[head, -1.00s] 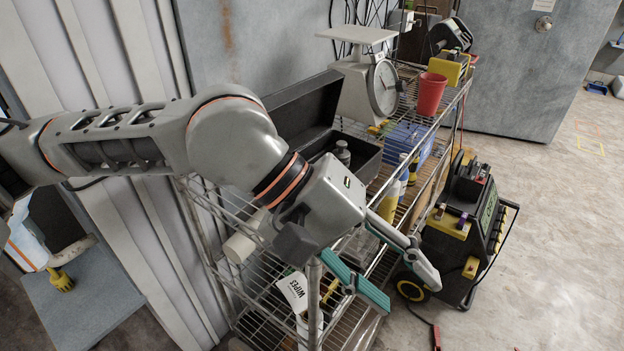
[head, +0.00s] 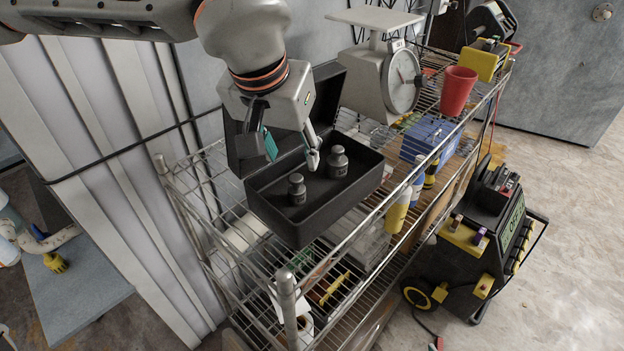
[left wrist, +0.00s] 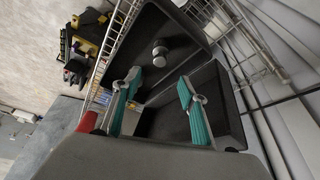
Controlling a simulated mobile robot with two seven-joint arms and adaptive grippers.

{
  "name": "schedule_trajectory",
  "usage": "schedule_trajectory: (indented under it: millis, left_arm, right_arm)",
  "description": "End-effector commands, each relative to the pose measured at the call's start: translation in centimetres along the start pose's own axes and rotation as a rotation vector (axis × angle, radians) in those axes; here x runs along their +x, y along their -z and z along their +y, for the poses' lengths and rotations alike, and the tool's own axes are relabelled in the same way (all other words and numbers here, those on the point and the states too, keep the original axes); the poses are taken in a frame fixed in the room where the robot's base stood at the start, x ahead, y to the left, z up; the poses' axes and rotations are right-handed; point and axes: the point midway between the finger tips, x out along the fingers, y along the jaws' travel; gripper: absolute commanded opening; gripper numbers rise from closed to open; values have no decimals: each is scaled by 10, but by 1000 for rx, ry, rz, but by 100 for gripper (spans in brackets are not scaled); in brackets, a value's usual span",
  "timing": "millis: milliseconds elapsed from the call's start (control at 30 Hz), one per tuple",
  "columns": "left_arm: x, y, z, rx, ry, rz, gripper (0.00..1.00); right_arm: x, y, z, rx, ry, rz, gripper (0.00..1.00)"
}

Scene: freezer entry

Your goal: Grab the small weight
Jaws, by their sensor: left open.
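The small weight (head: 297,189) is a dark grey knobbed cylinder, standing upright in the open black case (head: 288,225). A larger weight (head: 337,162) of the same shape stands behind it to the right. My left gripper (head: 292,152) is open and empty above the case, its fingers pointing down, above the small weight in the picture. In the left wrist view, the open teal fingers (left wrist: 159,82) frame the case, and a weight (left wrist: 160,52) shows beyond them; which one is unclear. My right gripper is out of view.
The case stands on a wire shelf (head: 215,172), its raised lid (head: 325,95) behind. A scale (head: 385,75), red cup (head: 457,90) and blue box (head: 431,138) stand to the right. A shelf post (head: 288,310) rises in front.

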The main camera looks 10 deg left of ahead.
Motion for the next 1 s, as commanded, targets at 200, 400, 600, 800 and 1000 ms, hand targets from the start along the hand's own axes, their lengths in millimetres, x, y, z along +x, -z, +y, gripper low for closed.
schedule_trajectory:
  millis: [200, 400, 600, 800, 1000]
  left_arm:
    - [19, -2, 0, -1, 1, -3, 43]
    - [37, -8, 2, 1, 0, -3, 43]
    - [65, -17, 4, -2, 0, -4, 43]
    - [77, -16, 4, -2, 0, -1, 43]
    - [77, -16, 4, -1, 0, 0, 40]
  right_arm:
    - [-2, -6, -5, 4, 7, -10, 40]
    - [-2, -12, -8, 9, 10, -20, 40]
    - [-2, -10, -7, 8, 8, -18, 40]
    - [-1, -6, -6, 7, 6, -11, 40]
    - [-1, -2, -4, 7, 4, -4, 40]
